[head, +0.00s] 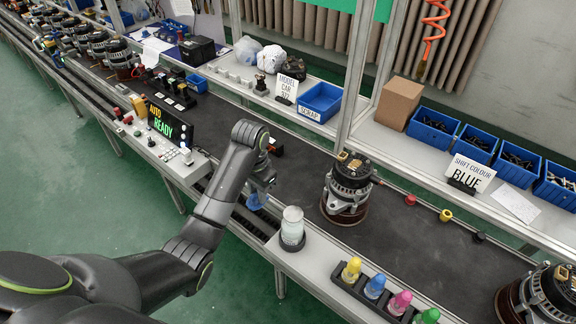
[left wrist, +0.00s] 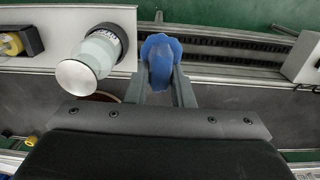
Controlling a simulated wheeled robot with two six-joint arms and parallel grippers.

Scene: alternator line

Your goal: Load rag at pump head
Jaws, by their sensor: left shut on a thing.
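My left gripper (head: 262,188) is shut on a blue rag (head: 256,201). In the left wrist view the rag (left wrist: 161,55) is bunched between and beyond the two fingertips (left wrist: 165,85). The pump bottle (head: 292,228) is translucent with a pale top and stands upright in a dark round holder on the grey ledge. In the left wrist view its white round pump head (left wrist: 76,77) is left of the rag, with a visible gap between them. My right gripper is not in view.
An alternator (head: 347,185) stands on the dark conveyor right of the bottle. A black rack of coloured bottles (head: 374,288) is on the ledge in front. A lit control panel (head: 168,124) is to the left. Blue bins (head: 434,127) line the back shelf.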

